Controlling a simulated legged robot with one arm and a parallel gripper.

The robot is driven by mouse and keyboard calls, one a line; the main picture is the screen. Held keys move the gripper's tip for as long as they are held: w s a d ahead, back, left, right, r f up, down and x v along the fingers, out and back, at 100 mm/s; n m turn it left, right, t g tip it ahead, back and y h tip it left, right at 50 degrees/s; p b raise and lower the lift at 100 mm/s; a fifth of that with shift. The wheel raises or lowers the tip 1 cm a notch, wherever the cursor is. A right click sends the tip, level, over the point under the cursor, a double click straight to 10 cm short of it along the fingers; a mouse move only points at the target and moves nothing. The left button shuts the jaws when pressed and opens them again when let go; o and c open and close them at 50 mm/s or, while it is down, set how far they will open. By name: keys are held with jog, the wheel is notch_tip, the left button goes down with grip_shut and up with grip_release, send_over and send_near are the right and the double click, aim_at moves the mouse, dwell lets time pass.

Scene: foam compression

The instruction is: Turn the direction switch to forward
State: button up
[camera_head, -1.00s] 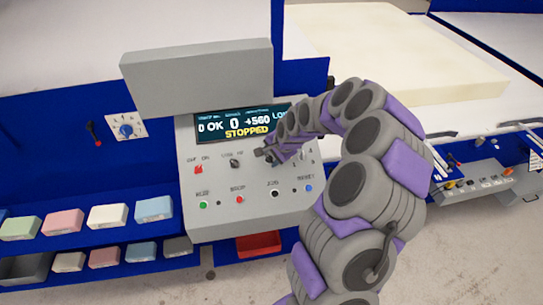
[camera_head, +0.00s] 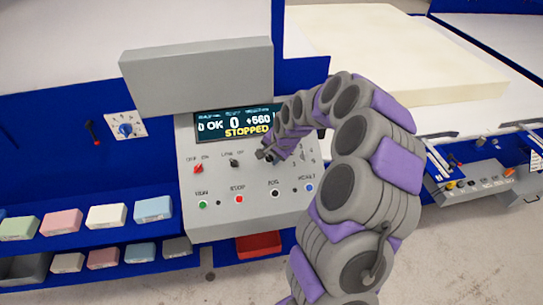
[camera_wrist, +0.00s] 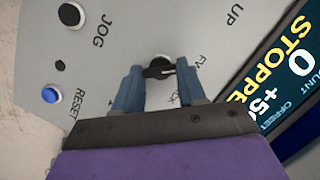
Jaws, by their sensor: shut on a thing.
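The direction switch (camera_wrist: 159,66) is a black round knob with a pale pointer line, in the upper middle of the wrist view. Lettering beginning with "FW" stands beside it, partly hidden by a finger. My gripper (camera_wrist: 160,75) has its two blue-grey fingers on either side of the knob and is shut on it. In the head view my gripper (camera_head: 266,154) is at the right part of the grey control panel (camera_head: 225,218), and hides the switch there. The display (camera_head: 222,124) reads "STOPPED" in yellow.
Below the switch row are a green button (camera_head: 203,204), a red button (camera_head: 239,199), a black JOG button (camera_head: 275,193) and a blue RESET button (camera_head: 308,188). A red knob (camera_head: 198,168) and a black selector (camera_head: 234,163) sit to the left. A large foam block (camera_head: 400,50) lies behind.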

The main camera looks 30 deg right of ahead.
jog(key=o, duration=1.1)
jog(key=shift+c, duration=0.2)
jog(key=v, duration=1.7)
jog(key=shift+b, duration=0.4)
jog(key=shift+d, duration=0.15)
